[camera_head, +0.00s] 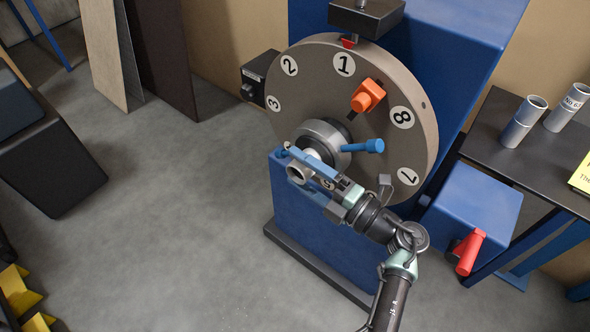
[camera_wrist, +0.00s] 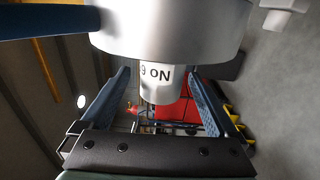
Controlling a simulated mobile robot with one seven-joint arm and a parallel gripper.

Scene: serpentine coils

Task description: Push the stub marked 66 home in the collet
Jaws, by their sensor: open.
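The stub (camera_wrist: 158,84) is a small silver cylinder sticking out of the wide silver collet (camera_wrist: 170,35) in the wrist view. Its upside-down marking reads "No 6", with the rest turned out of sight. In the head view the collet (camera_head: 318,133) is at the middle of the big numbered disc, and the stub's open end (camera_head: 297,174) shows at its lower left. My gripper (camera_head: 306,163) is open at the collet, its blue fingers partly covering the stub. In the wrist view the gripper (camera_wrist: 158,95) has a finger on each side of the stub, apart from it.
The numbered disc (camera_head: 395,150) stands on a blue machine (camera_head: 440,60), with an orange knob (camera_head: 367,95) and a blue handle (camera_head: 362,146) near the collet. Two silver tubes (camera_head: 523,121) stand on a dark table (camera_head: 490,125) at right. A red-handled blue box (camera_head: 475,205) is below.

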